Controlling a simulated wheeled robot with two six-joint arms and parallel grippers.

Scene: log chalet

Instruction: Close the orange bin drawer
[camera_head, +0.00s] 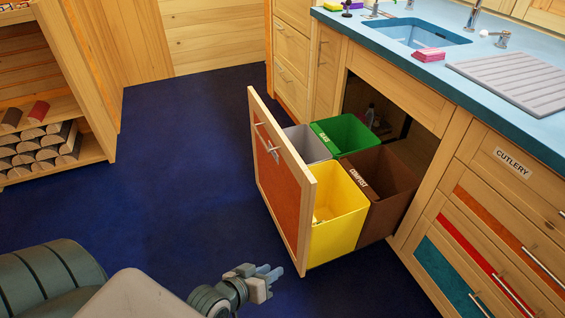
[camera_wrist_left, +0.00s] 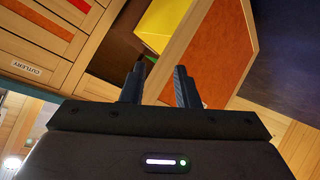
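The orange bin drawer (camera_head: 277,185) is pulled out from the cabinet under the sink. Its wood-framed orange front faces left and carries a metal handle (camera_head: 265,138) near the top. Inside are a yellow bin (camera_head: 340,205), a brown compost bin (camera_head: 385,180), a green bin (camera_head: 346,133) and a grey bin (camera_head: 308,145). My left gripper (camera_head: 270,272) is low in the head view, left of the front's near lower corner, apart from it and empty. In the left wrist view its fingers (camera_wrist_left: 160,85) are spread, with the orange front (camera_wrist_left: 222,58) beyond them. My right gripper is out of view.
The blue counter (camera_head: 420,62) with a sink (camera_head: 412,32) runs above the cabinets. Closed cutlery drawers (camera_head: 500,225) are right of the bins. A log shelf (camera_head: 45,145) stands at left. The dark blue floor (camera_head: 185,150) between is clear.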

